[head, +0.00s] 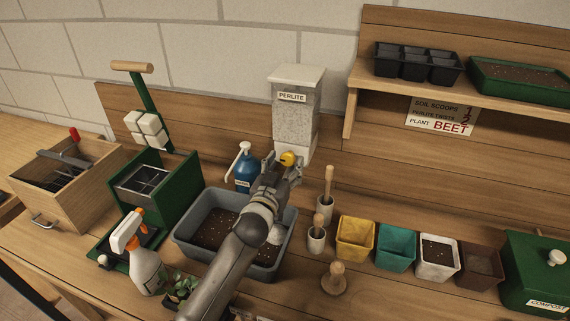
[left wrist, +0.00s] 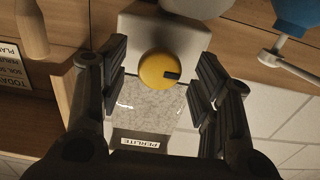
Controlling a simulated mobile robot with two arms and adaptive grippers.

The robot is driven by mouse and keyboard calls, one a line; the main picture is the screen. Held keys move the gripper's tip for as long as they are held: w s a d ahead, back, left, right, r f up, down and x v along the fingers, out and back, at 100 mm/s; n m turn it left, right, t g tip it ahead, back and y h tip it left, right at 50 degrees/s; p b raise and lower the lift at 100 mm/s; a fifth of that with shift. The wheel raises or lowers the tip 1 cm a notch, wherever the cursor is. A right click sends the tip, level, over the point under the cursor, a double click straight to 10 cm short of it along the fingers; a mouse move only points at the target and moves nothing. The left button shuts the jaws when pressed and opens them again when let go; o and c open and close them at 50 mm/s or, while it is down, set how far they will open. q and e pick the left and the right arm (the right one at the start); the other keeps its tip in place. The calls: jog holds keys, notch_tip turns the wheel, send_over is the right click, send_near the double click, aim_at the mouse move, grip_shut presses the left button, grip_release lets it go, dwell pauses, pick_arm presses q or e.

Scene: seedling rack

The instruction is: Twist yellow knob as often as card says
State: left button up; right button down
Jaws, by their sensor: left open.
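The yellow knob (head: 287,158) is on the white base of the perlite dispenser (head: 295,112). In the left wrist view the knob (left wrist: 158,70) has a dark mark on its right side. My left gripper (head: 285,170) is in front of the knob. In the left wrist view its open fingers (left wrist: 160,78) stand on either side of the knob, with gaps showing. My right gripper is out of view.
Below the dispenser is a grey tub (head: 181,236) with dark soil and whitish bits. A blue pump bottle (head: 246,172) stands left of the knob. Wooden-handled tools (head: 328,185) stand to the right, then coloured pots (head: 355,237). A spray bottle (head: 147,270) stands front left.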

pick_arm(q)
jog(key=shift+w+d, duration=0.1)
jog(key=shift+w, duration=0.05)
jog(key=c, duration=1)
jog(key=shift+c, duration=0.2)
jog(key=shift+m, duration=0.4)
jog(key=m, duration=0.3)
jog(key=shift+m, duration=0.4)
jog(key=m, duration=0.4)
jog(key=m+p, duration=0.1)
jog(key=m, duration=0.4)
jog(key=shift+m, duration=2)
